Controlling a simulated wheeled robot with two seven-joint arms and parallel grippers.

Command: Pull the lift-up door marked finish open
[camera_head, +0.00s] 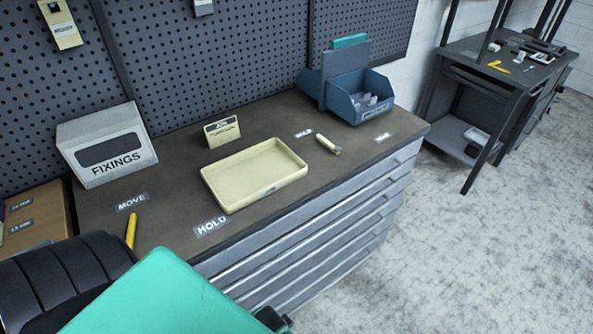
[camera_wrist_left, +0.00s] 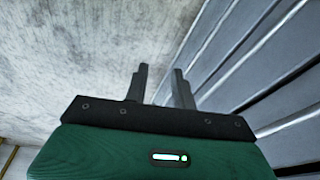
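No lift-up door marked finish shows in either view. My left gripper (camera_wrist_left: 161,70) shows in the left wrist view with its two dark fingers apart and nothing between them. The grey drawer fronts (camera_wrist_left: 265,65) are to its right and pale mottled floor is behind it. In the head view, the green and black parts of my left arm cover the lower left, and the left fingertips cannot be made out there. My right gripper is in neither view.
A workbench (camera_head: 165,225) carries a FIXINGS box (camera_head: 105,145), a cream tray (camera_head: 255,175), a small sign card (camera_head: 222,131), a blue bin (camera_head: 357,95), a small cylinder (camera_head: 327,144) and a yellow stick (camera_head: 131,230). A dark side table (camera_head: 505,75) stands far right. Floor between is clear.

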